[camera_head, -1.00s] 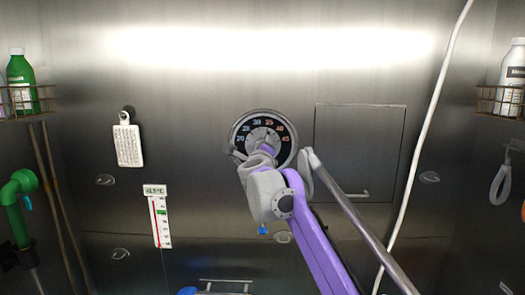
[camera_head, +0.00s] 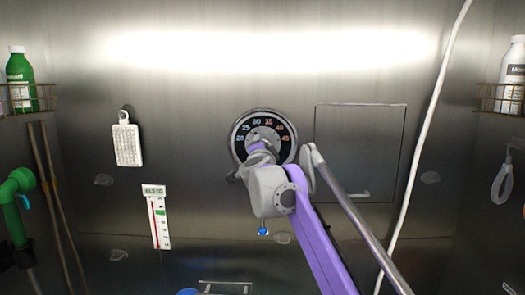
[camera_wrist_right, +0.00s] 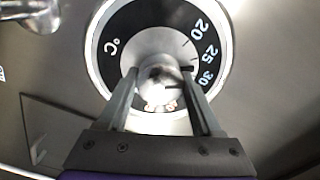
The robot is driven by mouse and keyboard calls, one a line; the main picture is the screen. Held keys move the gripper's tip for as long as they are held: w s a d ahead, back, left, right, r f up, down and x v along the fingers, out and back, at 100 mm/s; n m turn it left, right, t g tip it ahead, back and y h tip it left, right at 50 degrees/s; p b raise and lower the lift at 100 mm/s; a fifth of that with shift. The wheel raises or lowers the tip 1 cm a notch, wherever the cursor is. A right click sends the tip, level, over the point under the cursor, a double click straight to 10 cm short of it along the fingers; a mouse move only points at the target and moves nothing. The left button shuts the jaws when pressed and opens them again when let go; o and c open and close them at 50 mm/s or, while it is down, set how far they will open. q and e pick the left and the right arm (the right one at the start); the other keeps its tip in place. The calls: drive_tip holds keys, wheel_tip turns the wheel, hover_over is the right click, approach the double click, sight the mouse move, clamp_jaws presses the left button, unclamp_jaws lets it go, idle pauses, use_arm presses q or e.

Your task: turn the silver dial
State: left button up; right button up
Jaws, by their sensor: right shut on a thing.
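The silver dial (camera_head: 262,134) sits in the middle of a round black temperature scale (camera_head: 279,125) with numbers on the back wall. In the right wrist view its silver knob (camera_wrist_right: 158,84) stands between the two fingers of my right gripper (camera_wrist_right: 160,95). The right gripper is shut on the knob, one finger on each side. In the head view my right gripper (camera_head: 260,150) and wrist cover the lower part of the dial. My left gripper is not in view.
A panel door (camera_head: 360,140) is right of the dial. A white thermometer (camera_head: 158,218) and a white hanging tag (camera_head: 127,145) are on the left wall area. A white hose (camera_head: 428,120) runs down the right. Bottles (camera_head: 19,75) stand in racks at both sides.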

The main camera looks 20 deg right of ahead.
drive_tip(key=n, duration=0.4)
drive_tip(key=shift+n+b, duration=0.3)
drive_tip(key=shift+n, duration=2)
drive_tip(key=o, duration=1.4)
drive_tip(key=shift+s, duration=0.1)
